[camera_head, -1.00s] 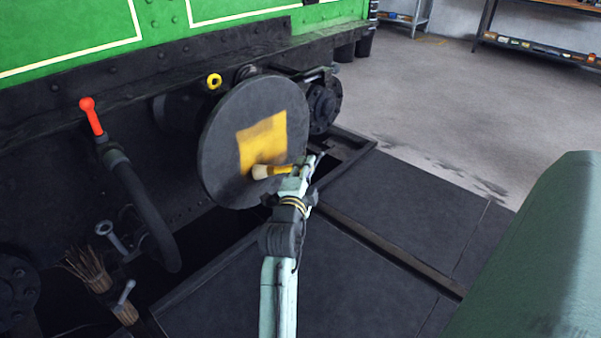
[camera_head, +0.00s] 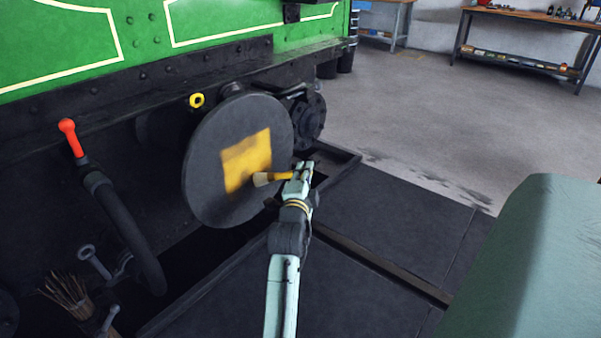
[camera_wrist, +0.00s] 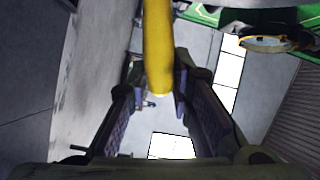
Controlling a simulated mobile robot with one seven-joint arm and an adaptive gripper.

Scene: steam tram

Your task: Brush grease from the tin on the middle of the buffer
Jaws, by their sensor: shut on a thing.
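The buffer (camera_head: 206,205) is a round dark disc on the front of the green tram, facing me. A yellow grease patch (camera_head: 246,158) covers its middle. My gripper (camera_head: 303,171) is shut on the handle of a brush (camera_head: 281,176). The brush points left, with its pale bristles in front of the lower right of the disc, beside the lower right of the patch. I cannot tell whether the bristles touch the disc. In the wrist view the yellow handle (camera_wrist: 158,45) stands up between the fingers; the bristles are out of view. I see no grease tin.
A bundle of twigs (camera_head: 70,292) is at lower left. Dark floor plates (camera_head: 390,215) lie to the right; workbenches stand far behind.

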